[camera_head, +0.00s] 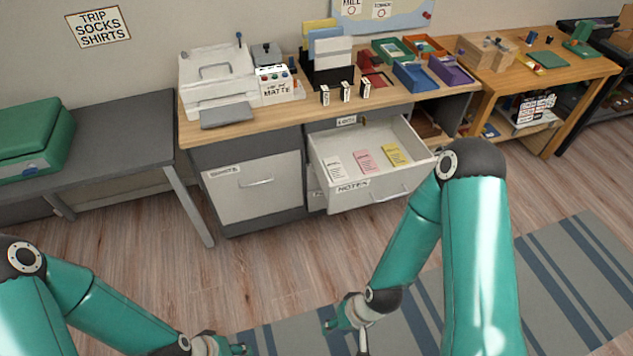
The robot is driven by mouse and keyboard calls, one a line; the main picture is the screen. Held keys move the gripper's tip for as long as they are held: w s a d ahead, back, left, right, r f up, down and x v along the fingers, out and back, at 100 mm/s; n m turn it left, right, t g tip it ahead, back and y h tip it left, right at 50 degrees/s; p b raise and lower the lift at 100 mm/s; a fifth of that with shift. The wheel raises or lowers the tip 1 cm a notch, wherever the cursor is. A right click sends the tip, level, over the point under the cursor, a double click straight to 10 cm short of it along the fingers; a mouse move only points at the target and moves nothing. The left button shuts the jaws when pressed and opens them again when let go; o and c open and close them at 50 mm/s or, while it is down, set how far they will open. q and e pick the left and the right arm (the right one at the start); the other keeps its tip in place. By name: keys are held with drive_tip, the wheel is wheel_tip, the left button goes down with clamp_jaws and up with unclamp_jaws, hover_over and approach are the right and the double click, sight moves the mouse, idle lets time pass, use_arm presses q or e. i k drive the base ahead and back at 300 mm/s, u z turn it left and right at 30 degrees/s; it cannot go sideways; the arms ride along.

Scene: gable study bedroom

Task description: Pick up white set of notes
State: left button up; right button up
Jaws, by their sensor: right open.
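The white set of notes (335,168) lies flat in the open drawer (345,196) labelled NOTES, at the left of the row. A pink set (366,161) lies beside it, and a yellow set (396,154) is farther right. My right gripper (344,335) is open and empty, low in the picture over the striped rug, well apart from the drawer. My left gripper (232,348) shows only partly at the bottom edge; its jaws are unclear and far from the notes.
The desk top (290,113) above the drawer bears a printer (215,85), a MATTE box (278,88) and several trays. A grey table (110,135) with a green case (32,138) stands at the left. Wooden floor lies clear between my grippers and the drawer.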

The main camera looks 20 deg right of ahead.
sight(334, 166)
drive_tip(key=z, duration=0.15)
drive_tip(key=i, duration=0.85)
drive_tip(key=u, duration=0.2)
drive_tip(key=k, duration=0.8)
drive_tip(key=z, duration=0.2)
drive_tip(key=i, duration=1.85)
drive_tip(key=u, duration=0.05)
